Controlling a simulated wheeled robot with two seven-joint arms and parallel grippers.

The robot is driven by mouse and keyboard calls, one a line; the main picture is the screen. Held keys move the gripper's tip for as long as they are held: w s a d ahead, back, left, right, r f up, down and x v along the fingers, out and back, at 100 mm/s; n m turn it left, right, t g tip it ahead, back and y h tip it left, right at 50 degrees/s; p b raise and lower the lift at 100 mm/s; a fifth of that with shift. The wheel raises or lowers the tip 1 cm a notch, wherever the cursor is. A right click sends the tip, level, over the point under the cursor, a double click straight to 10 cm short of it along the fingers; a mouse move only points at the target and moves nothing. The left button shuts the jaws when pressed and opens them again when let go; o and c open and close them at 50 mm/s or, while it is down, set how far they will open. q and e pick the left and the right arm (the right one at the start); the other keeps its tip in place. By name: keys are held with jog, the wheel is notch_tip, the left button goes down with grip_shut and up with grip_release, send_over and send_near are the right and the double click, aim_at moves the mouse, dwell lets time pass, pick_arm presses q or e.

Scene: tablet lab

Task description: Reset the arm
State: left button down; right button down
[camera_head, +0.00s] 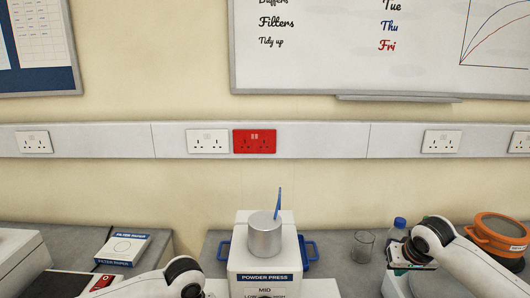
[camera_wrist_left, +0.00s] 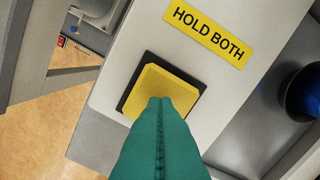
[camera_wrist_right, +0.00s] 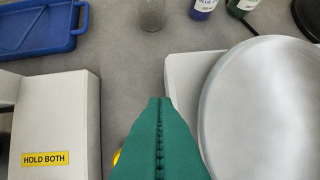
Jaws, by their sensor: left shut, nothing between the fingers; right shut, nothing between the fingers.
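My left gripper (camera_wrist_left: 160,100) is shut and empty in the left wrist view. Its green fingertips are over a yellow square button (camera_wrist_left: 180,84) on a pale panel, hiding its lower middle; I cannot tell whether they touch it. My right gripper (camera_wrist_right: 160,100) is shut and empty in the right wrist view, over the grey bench. A small yellow part (camera_wrist_right: 117,157) shows beside its fingers, mostly hidden. In the head view my left arm is at the bottom left and my right arm comes in from the right; the left fingertips are out of sight there.
The powder press (camera_head: 264,262) stands centrally with a metal cylinder (camera_head: 265,238) on top. A glass beaker (camera_head: 362,246), a blue-capped bottle (camera_head: 398,229) and an orange-rimmed container (camera_head: 500,236) are at the right. A round metal plate (camera_wrist_right: 265,105) is right of my right gripper.

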jog(key=s+a+r+n+g+y, duration=0.1)
jog(key=s+a+r, duration=0.1)
jog(key=a, duration=0.4)
jog(key=s+a+r+n+g+y, duration=0.1)
jog(key=a+y, duration=0.1)
jog(key=a, duration=0.5)
jog(key=s+a+f+n+g, duration=0.1)
jog(key=s+a, duration=0.1)
jog(key=s, duration=0.1)
jog(key=s+a+f+n+g+h, duration=0.1)
jog(key=s+a+f+n, duration=0.1)
jog(key=s, duration=0.1)
jog(key=s+a+f+n+g+h, duration=0.1)
jog(key=s+a+f+n, duration=0.1)
jog(key=s, duration=0.1)
jog(key=shift+a, duration=0.15)
jog(key=shift+s+f, duration=0.2)
jog(key=shift+f, duration=2.7)
jog(key=shift+f, duration=0.1)
